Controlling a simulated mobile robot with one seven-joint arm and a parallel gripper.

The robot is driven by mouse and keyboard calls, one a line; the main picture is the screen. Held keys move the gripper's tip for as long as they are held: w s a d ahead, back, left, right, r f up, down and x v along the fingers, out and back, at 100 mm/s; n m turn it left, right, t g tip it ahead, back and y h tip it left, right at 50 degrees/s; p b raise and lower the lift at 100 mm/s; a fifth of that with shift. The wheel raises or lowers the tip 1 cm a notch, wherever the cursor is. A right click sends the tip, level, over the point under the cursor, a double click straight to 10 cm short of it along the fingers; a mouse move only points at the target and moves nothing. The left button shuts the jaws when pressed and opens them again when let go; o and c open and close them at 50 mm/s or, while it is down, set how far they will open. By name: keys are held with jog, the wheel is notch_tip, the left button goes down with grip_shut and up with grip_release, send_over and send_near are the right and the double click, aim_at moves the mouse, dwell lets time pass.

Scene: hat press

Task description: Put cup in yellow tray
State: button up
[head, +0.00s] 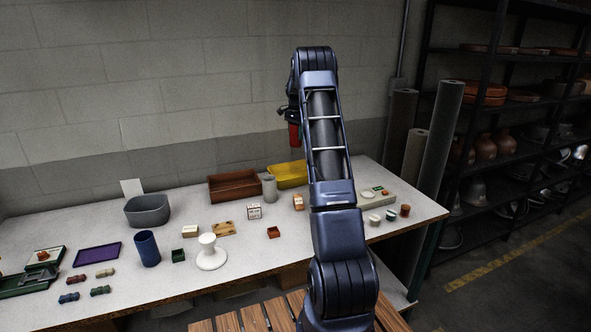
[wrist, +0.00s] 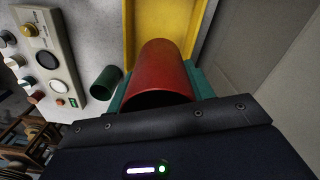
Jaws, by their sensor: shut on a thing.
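My gripper (wrist: 158,92) is shut on a red cup (wrist: 160,72), with a teal finger on each side of it. The yellow tray (wrist: 143,20) lies beyond the cup in the wrist view, lower than it; the cup covers part of the tray. In the head view, the red cup (head: 294,134) hangs from my gripper well above the table, in front of the wall. The yellow tray (head: 290,177) stands at the back of the table below it, partly hidden by my arm.
A brown tray (head: 235,187) and a grey cylinder (head: 269,188) stand left of the yellow tray. A control panel (wrist: 47,50) and a dark green cylinder (wrist: 105,82) are at left in the wrist view. A grey bin (head: 147,210) and a blue cup (head: 147,249) stand further left.

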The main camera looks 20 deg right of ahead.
notch_tip(320, 180, down, 18)
jog(key=shift+f, duration=0.1)
dwell(0.5)
jog(key=shift+f, duration=0.15)
jog(key=o, duration=1)
